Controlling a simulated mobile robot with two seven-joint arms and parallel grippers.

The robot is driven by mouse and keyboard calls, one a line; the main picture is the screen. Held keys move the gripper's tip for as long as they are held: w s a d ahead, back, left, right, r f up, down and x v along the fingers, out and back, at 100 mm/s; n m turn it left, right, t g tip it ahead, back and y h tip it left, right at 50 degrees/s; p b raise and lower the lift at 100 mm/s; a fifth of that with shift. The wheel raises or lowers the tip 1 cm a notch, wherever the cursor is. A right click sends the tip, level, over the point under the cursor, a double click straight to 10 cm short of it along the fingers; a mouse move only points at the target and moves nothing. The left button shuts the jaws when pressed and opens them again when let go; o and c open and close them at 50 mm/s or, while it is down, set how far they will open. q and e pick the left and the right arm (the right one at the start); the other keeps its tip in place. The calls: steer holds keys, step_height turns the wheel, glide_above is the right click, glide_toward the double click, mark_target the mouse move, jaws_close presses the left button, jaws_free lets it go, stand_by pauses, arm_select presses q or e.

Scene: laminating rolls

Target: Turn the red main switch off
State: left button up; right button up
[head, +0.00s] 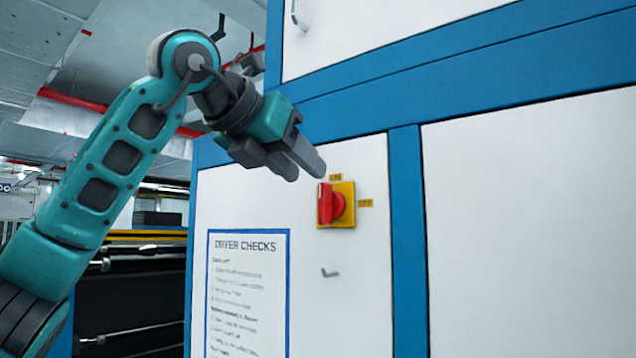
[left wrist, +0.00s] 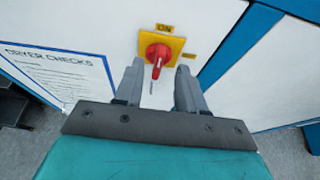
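The red main switch (head: 327,204) is a rotary knob on a yellow square plate (head: 345,203), mounted on a white cabinet door. Its grip stands upright, in line with the "ON" label (head: 336,178) above the plate. Another label (head: 367,203), probably "OFF", sits to the right of the plate. My left gripper (head: 304,166) is just above and left of the switch, apart from it. In the left wrist view the red knob (left wrist: 158,58) shows beyond and between the two spread fingers (left wrist: 160,88), with nothing held. My right gripper is not in view.
A "DRYER CHECKS" sheet (head: 247,295) with a blue border is on the door, left of and below the switch. Blue frame strips (head: 408,240) edge the door. Dark rollers (head: 130,262) lie at the left.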

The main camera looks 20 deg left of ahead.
mark_target(320, 184)
arm_select(q)
steer(key=x, duration=0.5)
steer(key=shift+w, duration=0.1)
jaws_close()
stand_by(0.3)
